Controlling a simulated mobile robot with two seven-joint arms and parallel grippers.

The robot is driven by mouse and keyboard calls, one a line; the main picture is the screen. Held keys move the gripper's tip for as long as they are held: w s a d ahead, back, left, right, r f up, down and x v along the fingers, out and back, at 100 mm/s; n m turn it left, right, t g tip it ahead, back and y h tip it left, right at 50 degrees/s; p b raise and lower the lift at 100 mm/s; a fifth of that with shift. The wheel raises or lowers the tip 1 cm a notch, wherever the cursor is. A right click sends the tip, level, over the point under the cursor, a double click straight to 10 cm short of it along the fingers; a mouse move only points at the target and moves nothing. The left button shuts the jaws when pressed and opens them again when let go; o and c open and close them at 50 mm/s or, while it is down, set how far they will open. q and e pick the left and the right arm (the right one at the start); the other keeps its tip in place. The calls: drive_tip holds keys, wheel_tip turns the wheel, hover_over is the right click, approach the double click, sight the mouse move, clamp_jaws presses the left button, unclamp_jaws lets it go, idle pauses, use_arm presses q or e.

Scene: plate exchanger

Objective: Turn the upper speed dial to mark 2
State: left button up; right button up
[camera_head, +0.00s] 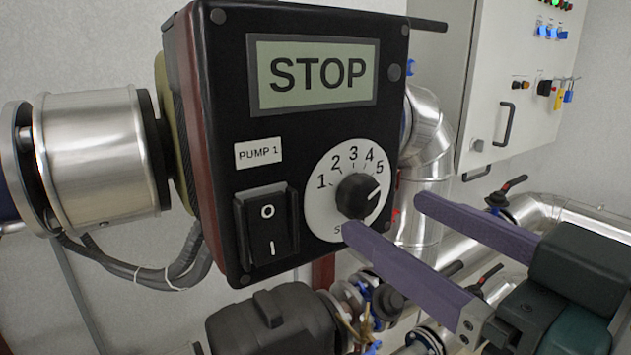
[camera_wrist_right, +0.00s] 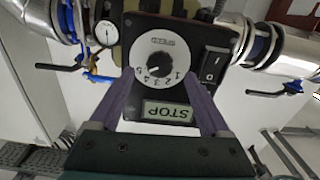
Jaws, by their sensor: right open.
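The speed dial (camera_head: 357,195) is a black knob on a white disc marked 1 to 5, on the front of a black pump box (camera_head: 225,120). Its white pointer line points right and slightly up, close to mark 5. In the wrist view the dial (camera_wrist_right: 158,66) appears upside down, between the fingers. My right gripper (camera_head: 388,221) is open and empty, with its purple fingers reaching toward the dial from the lower right. One fingertip overlaps the disc's lower edge in the head view; I cannot tell whether it touches. My left gripper is out of view.
The box display (camera_head: 313,74) reads STOP. A black rocker switch (camera_head: 267,226) sits left of the dial. Silver pipes (camera_head: 428,130) and valves with black handles stand behind and below. A grey cabinet (camera_head: 520,75) with lights and padlocks is at the back right.

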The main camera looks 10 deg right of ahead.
sight(365, 201)
drive_tip(key=shift+p+x, duration=0.5)
drive_tip(key=shift+x, duration=1.3)
drive_tip(key=shift+c, duration=0.3)
clamp_jaws()
